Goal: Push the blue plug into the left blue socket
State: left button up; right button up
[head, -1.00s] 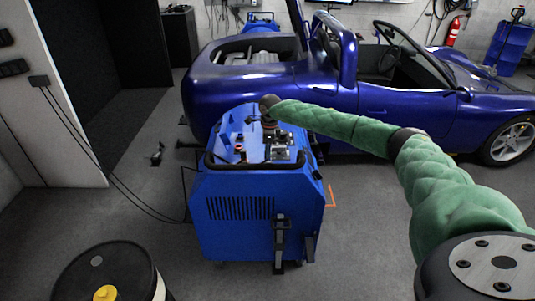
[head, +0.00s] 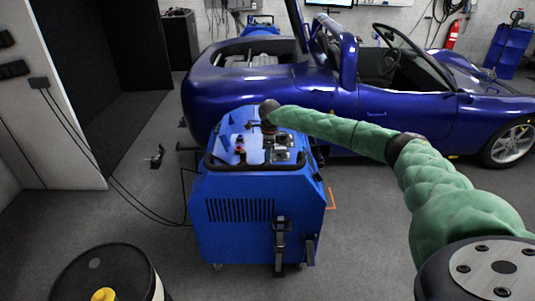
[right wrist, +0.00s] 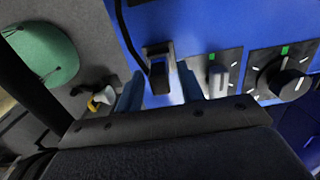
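My right gripper (head: 268,127) is over the top panel of the blue dynamometer cabinet (head: 240,214). In the right wrist view its two bluish fingers (right wrist: 160,94) are apart, on either side of a black fitting (right wrist: 159,67) on the blue panel. A dark cable runs down to this fitting from above. I cannot tell whether the fitting is a plug or a socket, or whether a finger touches it. I cannot make out the blue plug or the left blue socket for sure. My left gripper is in neither view.
Two rotary knobs (right wrist: 285,83) (right wrist: 219,78) sit right of the fitting in the right wrist view. A blue car (head: 395,115) stands behind the cabinet. A black drum with a yellow cap (head: 104,295) is at the lower left. Cables hang to the cabinet's left; grey floor (head: 370,225) is clear.

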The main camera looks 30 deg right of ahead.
grip_shut()
jog(key=shift+r, duration=0.25)
jog(key=shift+r, duration=0.65)
jog(key=shift+r+p, duration=0.15)
jog(key=shift+p, duration=0.15)
jog(key=shift+r+p, duration=0.3)
jog(key=shift+r, duration=0.75)
